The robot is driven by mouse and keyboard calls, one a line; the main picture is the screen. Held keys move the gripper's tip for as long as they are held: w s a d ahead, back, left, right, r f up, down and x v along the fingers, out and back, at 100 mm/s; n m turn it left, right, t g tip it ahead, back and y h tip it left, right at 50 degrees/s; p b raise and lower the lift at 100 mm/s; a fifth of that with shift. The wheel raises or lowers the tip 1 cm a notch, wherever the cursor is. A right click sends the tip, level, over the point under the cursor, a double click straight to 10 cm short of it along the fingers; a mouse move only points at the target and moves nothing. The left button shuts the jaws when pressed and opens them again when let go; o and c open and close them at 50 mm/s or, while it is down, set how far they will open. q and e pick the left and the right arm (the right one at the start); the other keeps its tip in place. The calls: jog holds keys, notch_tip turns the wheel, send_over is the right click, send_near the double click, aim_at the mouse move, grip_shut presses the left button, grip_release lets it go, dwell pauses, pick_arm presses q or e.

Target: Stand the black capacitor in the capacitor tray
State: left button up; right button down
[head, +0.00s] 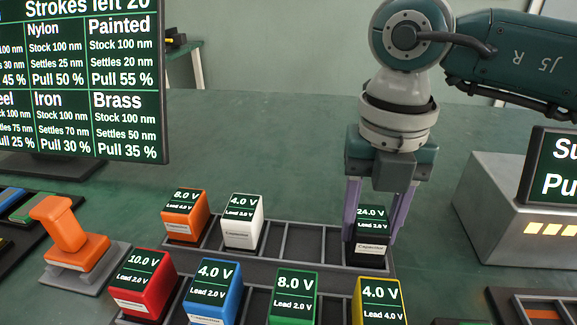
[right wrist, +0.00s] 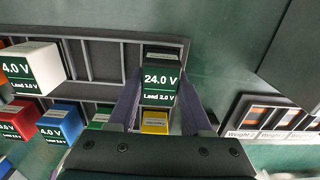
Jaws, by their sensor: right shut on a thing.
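The black capacitor (head: 370,222), marked 24.0 V, is upright at the right end of the back rack of the capacitor tray (head: 305,257). It also shows in the right wrist view (right wrist: 161,82). My right gripper (head: 377,225) points down with its purple fingers on both sides of it, shut on it. I cannot tell whether its base rests on the slot floor. An orange capacitor (head: 185,217) and a white capacitor (head: 242,222) stand in the left part of the same rack, with empty slots between the white and black ones. My left gripper is not in view.
In the front row stand red (head: 144,285), blue (head: 213,292), green (head: 292,297) and yellow (head: 379,302) capacitors. An orange handled block (head: 75,240) is at left. A screen (head: 82,80) stands behind it. A grey console (head: 515,205) is at right. The table behind the rack is clear.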

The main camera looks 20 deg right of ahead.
aim_at(371, 218)
jog(key=shift+f, duration=0.15)
jog(key=shift+c, duration=1.6)
grip_release()
jog(key=shift+r, duration=0.35)
notch_tip(371, 218, up, 12)
jog(key=p, duration=0.2)
jog(key=shift+f, duration=0.1)
